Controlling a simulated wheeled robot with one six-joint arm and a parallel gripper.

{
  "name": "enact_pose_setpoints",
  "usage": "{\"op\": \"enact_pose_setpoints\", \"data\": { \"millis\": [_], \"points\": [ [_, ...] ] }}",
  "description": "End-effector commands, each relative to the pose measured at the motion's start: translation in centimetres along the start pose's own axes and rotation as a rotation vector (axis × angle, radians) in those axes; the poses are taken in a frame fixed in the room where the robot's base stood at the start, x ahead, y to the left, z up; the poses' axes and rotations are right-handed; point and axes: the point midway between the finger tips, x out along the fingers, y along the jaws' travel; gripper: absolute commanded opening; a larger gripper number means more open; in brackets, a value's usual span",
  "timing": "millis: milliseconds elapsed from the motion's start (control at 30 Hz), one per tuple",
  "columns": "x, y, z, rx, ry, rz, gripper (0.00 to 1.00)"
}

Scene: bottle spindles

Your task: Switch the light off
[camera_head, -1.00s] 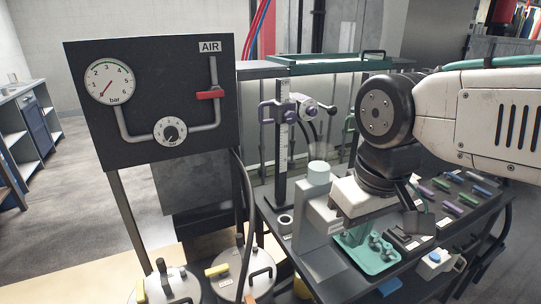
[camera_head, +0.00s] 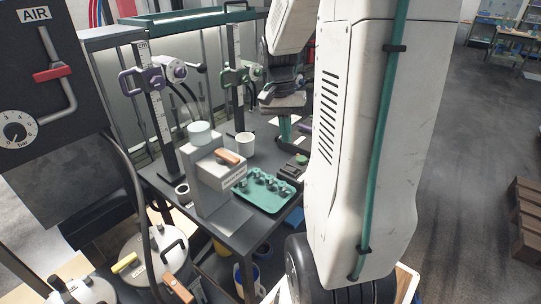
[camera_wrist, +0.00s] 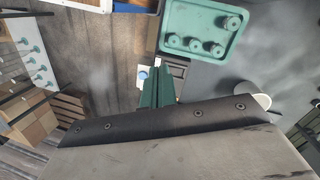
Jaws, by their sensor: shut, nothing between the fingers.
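My gripper (camera_wrist: 157,88) shows in the wrist view as dark green fingers, shut and empty, pointing away from the camera. In the head view my gripper (camera_head: 284,130) is partly hidden behind my own arm, over the right part of the dark workbench (camera_head: 232,222). A pale panel (camera_head: 122,78) behind the posts looks bright; I cannot tell if it is the light. I cannot make out a light switch for certain. A small blue and white thing (camera_wrist: 143,73) shows beside the fingertips in the wrist view; I cannot tell what it is.
A green tray with small parts (camera_head: 264,190) lies on the bench, also seen in the wrist view (camera_wrist: 205,30). A grey device (camera_head: 212,180) and two posts with clamps (camera_head: 154,105) (camera_head: 235,75) stand near it. The black AIR board (camera_head: 40,110) is at left; lidded pots (camera_head: 150,255) stand below.

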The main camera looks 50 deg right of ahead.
Motion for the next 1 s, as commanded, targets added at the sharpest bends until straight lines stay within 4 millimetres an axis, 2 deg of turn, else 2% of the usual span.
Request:
{"op": "enact_pose_setpoints", "data": {
  "millis": [33,100,167,267,467,567,1000],
  "points": [
    [0.6,0.4,-2.1,0.083,-0.003,0.003,0.00],
    [0.7,0.5,-4.5,0.195,0.012,0.001,0.00],
    [0.1,0.0,-5.6,0.267,0.040,-0.007,0.00],
    [-0.6,-0.1,-6.2,0.351,0.068,-0.020,0.00],
    [0.4,-0.1,-6.2,0.402,0.069,-0.022,0.00],
    [1.9,-0.1,-6.3,0.401,0.067,-0.021,0.00],
    [10.8,-0.2,-6.9,0.398,0.067,-0.021,0.00]
  ]
}}
